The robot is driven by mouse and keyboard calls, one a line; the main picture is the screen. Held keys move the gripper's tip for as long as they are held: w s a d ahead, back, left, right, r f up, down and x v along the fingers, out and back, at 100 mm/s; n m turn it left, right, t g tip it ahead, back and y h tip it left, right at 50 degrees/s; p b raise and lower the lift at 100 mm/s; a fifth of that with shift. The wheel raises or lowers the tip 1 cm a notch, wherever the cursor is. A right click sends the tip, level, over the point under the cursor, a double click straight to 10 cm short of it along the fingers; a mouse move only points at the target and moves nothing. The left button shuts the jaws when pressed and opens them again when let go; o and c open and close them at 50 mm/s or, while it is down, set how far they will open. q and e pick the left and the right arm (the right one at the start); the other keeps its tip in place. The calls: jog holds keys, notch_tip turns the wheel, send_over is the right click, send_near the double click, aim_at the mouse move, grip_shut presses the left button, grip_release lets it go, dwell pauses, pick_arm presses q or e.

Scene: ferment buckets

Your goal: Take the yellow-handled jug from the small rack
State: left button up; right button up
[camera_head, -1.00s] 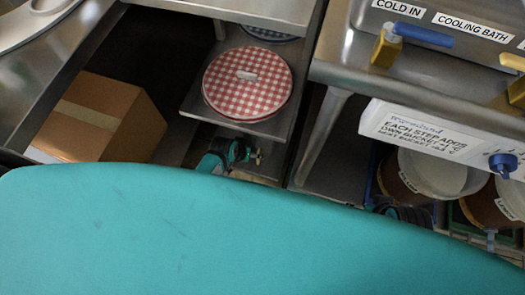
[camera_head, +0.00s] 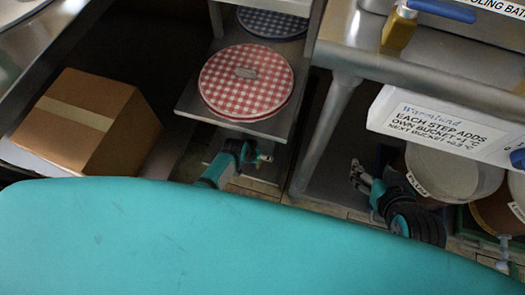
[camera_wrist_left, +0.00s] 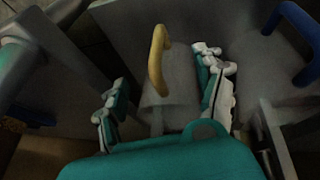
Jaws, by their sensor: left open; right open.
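The yellow-handled jug (camera_wrist_left: 178,82) shows in the left wrist view as a grey vessel with an upright yellow handle (camera_wrist_left: 158,58). My left gripper (camera_wrist_left: 163,75) is open, its two fingers spread to either side of the jug in that picture. I cannot tell whether they touch it. In the head view my left gripper (camera_head: 264,158) is small and partly hidden below the shelf with the red-checked cover; I cannot make out the jug there. My right gripper (camera_head: 359,176) is open and empty, beside the brown buckets. The small rack's full shape is not clear.
A blue-handled jug (camera_wrist_left: 285,65) stands at the right in the left wrist view. In the head view are a cardboard box (camera_head: 85,120), a red-checked round cover (camera_head: 246,92) on a shelf, a white sign (camera_head: 440,122) and a brown bucket (camera_head: 430,187). A metal table leg (camera_head: 325,135) stands between my grippers.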

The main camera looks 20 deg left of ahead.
pick_arm(q)
jog(key=shift+f, duration=0.1)
grip_shut()
dwell(0.6)
jog(key=shift+w, duration=0.1)
